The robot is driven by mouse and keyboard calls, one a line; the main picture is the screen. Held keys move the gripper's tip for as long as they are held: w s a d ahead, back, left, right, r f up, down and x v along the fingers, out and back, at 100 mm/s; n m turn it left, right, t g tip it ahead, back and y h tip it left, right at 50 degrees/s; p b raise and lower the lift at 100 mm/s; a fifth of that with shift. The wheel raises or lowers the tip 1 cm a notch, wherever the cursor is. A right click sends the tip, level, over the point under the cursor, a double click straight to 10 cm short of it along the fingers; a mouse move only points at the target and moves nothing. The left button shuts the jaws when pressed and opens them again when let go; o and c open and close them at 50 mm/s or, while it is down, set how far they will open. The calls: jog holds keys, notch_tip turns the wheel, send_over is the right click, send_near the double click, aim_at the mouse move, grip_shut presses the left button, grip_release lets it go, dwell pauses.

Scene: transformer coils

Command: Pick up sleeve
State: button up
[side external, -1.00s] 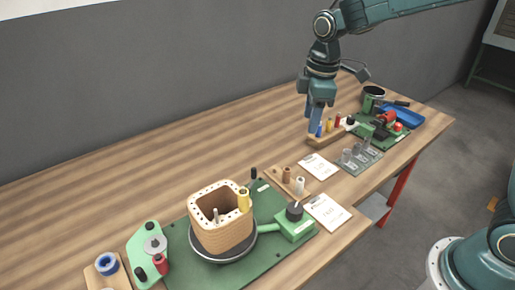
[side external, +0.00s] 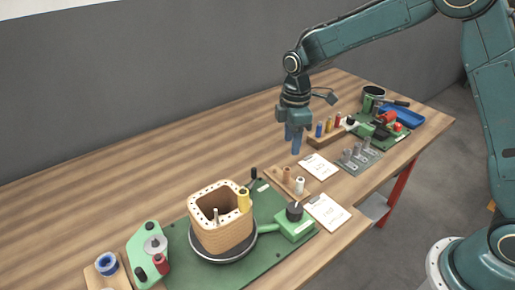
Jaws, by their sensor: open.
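My gripper (side external: 293,139) points down with its blue fingers apart and nothing seen between them. It hangs over the middle of the table, behind a small wooden stand (side external: 277,179). On that stand are a brown cylinder (side external: 287,174) and a white cylinder (side external: 300,186), both upright. They may be sleeves, but I cannot tell which thing is the sleeve. The gripper looks apart from both. A wooden rack (side external: 325,139) to its right holds several upright coloured cylinders, among them a blue one (side external: 318,130) and a yellow one (side external: 328,125).
White cards (side external: 318,166) lie near the stand. A grey plate with pegs (side external: 362,158) and a blue tray (side external: 405,117) are further right. The table's back left is clear.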

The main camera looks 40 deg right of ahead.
send_over(287, 170)
jog(key=shift+s+f, duration=0.2)
jog(key=shift+f, duration=1.3)
jog(key=shift+s+f, duration=0.2)
jog(key=shift+f, duration=1.25)
jog(key=shift+f, duration=0.1)
jog(key=shift+w+a+f, duration=0.1)
jog(key=shift+a+f, duration=0.05)
jog(key=shift+f, duration=1.1)
jog(key=shift+a+f, duration=0.1)
jog(key=shift+f, duration=1.1)
jog(key=shift+c, duration=0.3)
grip_shut()
